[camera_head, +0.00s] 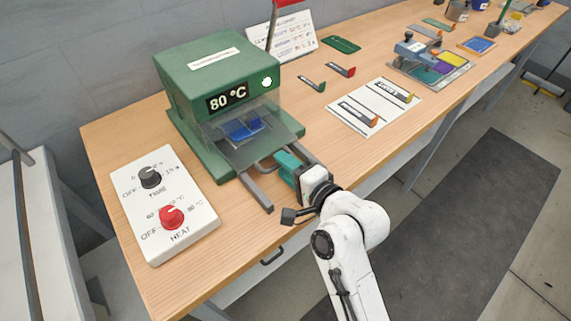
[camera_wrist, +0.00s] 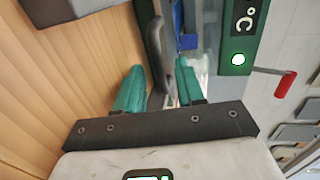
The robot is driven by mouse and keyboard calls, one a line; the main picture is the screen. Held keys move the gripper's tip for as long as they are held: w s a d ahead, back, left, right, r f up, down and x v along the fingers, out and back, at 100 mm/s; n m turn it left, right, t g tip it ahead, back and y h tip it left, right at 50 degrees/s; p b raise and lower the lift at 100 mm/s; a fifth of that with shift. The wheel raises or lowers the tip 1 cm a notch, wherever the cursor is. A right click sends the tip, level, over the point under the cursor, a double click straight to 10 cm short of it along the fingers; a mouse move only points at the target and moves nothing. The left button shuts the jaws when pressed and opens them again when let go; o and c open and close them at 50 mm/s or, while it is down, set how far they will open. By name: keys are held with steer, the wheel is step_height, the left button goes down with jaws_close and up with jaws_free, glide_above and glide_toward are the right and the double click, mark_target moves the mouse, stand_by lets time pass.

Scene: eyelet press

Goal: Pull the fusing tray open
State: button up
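The green fusing press (camera_head: 215,75) stands on the wooden bench, its display reading 80 °C beside a lit round lamp. Blue pieces (camera_head: 241,127) show behind its clear front shield. The grey tray handle (camera_head: 262,164) sticks out at the front, above two grey rails. My gripper (camera_head: 283,163) is at this handle, coming from the front right. In the wrist view, the teal fingers (camera_wrist: 158,85) are apart, and the dark handle bar (camera_wrist: 154,48) lies between their tips, closer to the left finger. Contact with the bar cannot be told. The tray is mostly hidden under the shield.
A white control box (camera_head: 162,205) with a black time knob and a red heat knob (camera_head: 171,217) stands at the left. A red-tipped lever (camera_head: 276,12) rises behind the press. A white card (camera_head: 374,106) with strips lies to the right.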

steer(key=shift+w+a+f, duration=0.1)
steer(key=shift+w+a, duration=0.1)
steer(key=shift+w, duration=0.05)
steer(key=shift+c, duration=0.4)
jaws_close()
